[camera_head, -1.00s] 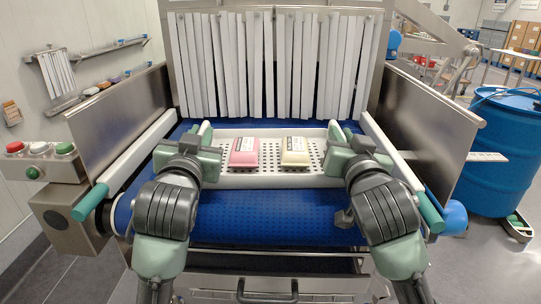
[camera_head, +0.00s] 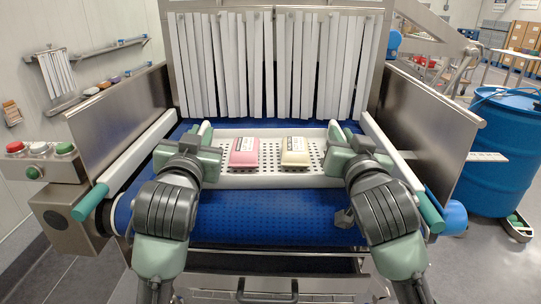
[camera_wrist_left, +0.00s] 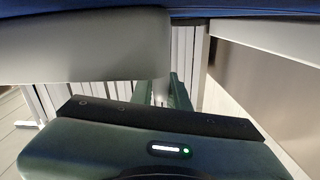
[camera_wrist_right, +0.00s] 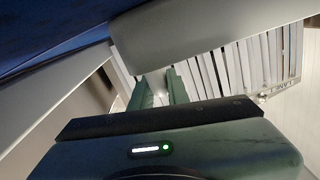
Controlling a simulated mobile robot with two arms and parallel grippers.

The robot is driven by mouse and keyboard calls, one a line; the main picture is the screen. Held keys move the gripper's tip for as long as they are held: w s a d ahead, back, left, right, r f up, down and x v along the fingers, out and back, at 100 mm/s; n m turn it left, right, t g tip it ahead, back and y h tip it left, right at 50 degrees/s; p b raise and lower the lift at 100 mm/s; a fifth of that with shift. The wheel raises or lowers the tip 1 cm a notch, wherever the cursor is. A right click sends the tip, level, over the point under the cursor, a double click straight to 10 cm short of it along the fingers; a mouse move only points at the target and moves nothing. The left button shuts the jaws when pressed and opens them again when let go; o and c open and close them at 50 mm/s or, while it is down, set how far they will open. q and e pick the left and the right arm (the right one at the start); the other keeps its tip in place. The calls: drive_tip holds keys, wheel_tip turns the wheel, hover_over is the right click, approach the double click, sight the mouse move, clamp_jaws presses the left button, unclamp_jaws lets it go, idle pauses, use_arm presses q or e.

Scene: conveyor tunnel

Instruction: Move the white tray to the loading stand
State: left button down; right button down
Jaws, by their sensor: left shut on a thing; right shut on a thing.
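The white tray (camera_head: 270,180) has a perforated floor and lies across the blue conveyor belt (camera_head: 270,215), in front of the strip curtain. A pink pack (camera_head: 244,152) and a cream pack (camera_head: 295,151) lie in it, side by side. My left gripper (camera_head: 205,135) is shut on the tray's left end. My right gripper (camera_head: 337,137) is shut on its right end. The tray wall also shows above the fingers in the left wrist view (camera_wrist_left: 80,48) and the right wrist view (camera_wrist_right: 190,35). I cannot make out the loading stand.
White strips (camera_head: 270,65) hang at the tunnel mouth behind the tray. White guide rails with teal ends and steel side panels (camera_head: 425,125) flank the belt. A button box (camera_head: 40,160) is at left, a blue barrel (camera_head: 497,150) at right.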

use_arm(q)
drive_tip(key=shift+d+r, duration=0.1)
drive_tip(key=shift+r, duration=0.05)
use_arm(e)
drive_tip(key=shift+r, duration=0.2)
